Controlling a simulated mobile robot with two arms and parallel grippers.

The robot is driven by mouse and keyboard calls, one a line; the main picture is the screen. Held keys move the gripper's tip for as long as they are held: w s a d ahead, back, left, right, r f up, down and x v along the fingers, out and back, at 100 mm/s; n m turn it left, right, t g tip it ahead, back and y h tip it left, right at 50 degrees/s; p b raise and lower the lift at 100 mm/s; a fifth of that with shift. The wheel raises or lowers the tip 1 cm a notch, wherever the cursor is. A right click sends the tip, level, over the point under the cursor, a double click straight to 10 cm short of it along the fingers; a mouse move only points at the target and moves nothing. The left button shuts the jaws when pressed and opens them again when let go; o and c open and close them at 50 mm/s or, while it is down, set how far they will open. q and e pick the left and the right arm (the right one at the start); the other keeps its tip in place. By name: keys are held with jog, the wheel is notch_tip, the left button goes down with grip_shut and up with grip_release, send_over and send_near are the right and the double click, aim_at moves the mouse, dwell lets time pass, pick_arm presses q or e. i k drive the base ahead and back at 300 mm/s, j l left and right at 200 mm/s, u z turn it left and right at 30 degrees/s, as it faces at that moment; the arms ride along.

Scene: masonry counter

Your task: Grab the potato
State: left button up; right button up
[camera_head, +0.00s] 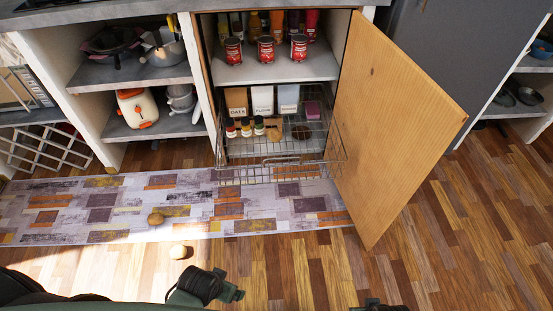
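Only a dark bit of my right gripper (378,305) shows at the bottom edge.
The wooden cabinet door (395,120) stands open to the right. The wire basket (290,172) is pulled out over the rug (100,208), holding jars and containers. Red cans (265,49) stand on the shelf above. Open shelves with pots are at left. The right floor is clear.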

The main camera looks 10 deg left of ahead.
aim_at(154, 219)
jog(key=u, duration=1.7)
jog(key=k+j, duration=0.05)
